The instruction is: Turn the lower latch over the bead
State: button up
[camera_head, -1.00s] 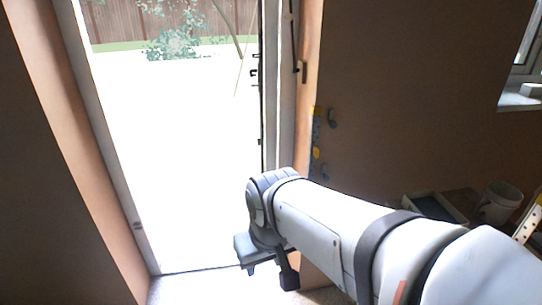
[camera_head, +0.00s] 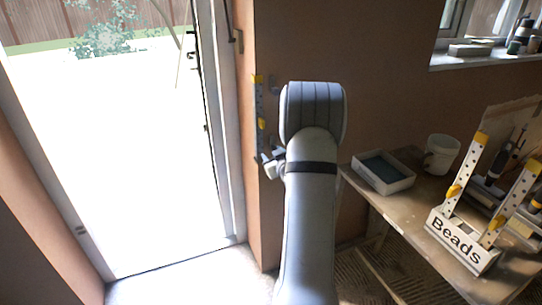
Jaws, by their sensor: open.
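A grey perforated bead strip (camera_head: 259,100) stands upright along the wall corner right of the door opening. A yellow piece (camera_head: 257,79) shows at its top and another yellow piece (camera_head: 261,124) farther down. A blue-grey piece (camera_head: 273,86) sits on the wall beside its upper end. My gripper (camera_head: 268,163) is open at the lower end of the strip, small and partly hidden by my arm. I cannot tell whether it touches anything. The lower latch cannot be made out clearly behind the gripper, nor can I tell which way it is turned.
A workbench (camera_head: 410,212) stands at right with a shallow tray (camera_head: 384,186), a white tub (camera_head: 441,153) and a rack marked "Beads" (camera_head: 459,244) holding perforated strips. The windowsill (camera_head: 470,58) carries small items. The bright doorway (camera_head: 120,160) at left is open.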

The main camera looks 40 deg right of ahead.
jog(key=t, duration=0.2)
send_near(274, 144)
jog(key=s, duration=0.1)
jog(key=a+x, duration=0.1)
jog(key=x, duration=0.6)
jog(key=shift+w+f, duration=0.25)
jog(key=shift+f, duration=0.15)
jog(key=shift+d, duration=0.1)
jog(key=shift+c, duration=0.6)
